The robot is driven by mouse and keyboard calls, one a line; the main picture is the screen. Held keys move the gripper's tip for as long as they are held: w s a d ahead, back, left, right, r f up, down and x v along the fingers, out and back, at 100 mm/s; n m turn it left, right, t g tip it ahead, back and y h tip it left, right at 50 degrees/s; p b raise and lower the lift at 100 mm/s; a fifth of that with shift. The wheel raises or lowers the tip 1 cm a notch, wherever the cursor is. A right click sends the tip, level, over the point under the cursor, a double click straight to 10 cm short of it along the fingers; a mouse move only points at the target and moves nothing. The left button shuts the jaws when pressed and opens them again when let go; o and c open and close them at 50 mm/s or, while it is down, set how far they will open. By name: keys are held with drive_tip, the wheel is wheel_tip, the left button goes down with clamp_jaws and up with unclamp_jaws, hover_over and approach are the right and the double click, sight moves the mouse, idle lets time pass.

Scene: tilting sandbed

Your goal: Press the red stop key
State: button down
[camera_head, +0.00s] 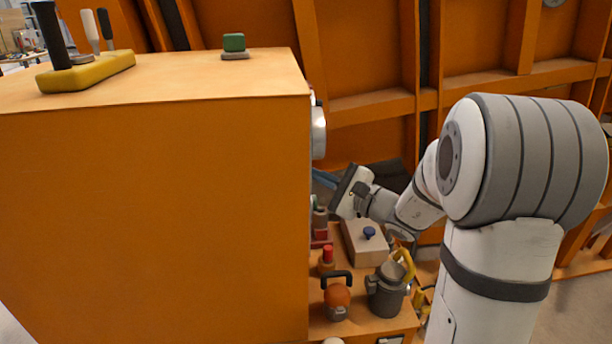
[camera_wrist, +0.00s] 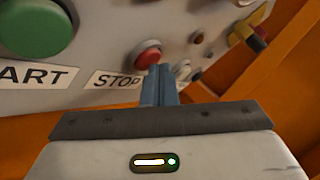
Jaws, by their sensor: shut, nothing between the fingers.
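The red stop key (camera_wrist: 148,55) is a round red button on a light panel (camera_wrist: 110,50), just above and left of my fingertips in the wrist view. A label reading STOP (camera_wrist: 115,79) sits below and left of it. My gripper (camera_wrist: 160,72) is shut and empty, its blue fingers pointing at the panel beside the key. I cannot tell whether the tips touch the key. In the head view my gripper (camera_head: 318,177) reaches behind the right edge of the orange cabinet (camera_head: 160,210), which hides the key and most of the panel.
A large green button (camera_wrist: 38,25) labelled START is left of the stop key. Small knobs and a yellow-and-black handle (camera_wrist: 248,35) are to the right. Below my arm in the head view stand an orange kettlebell-like object (camera_head: 337,298), a grey jug (camera_head: 386,290) and a wooden box (camera_head: 364,246).

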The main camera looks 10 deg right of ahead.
drive_tip(key=shift+d, duration=0.9)
drive_tip(key=shift+d+b, duration=0.5)
drive_tip(key=shift+d, duration=2)
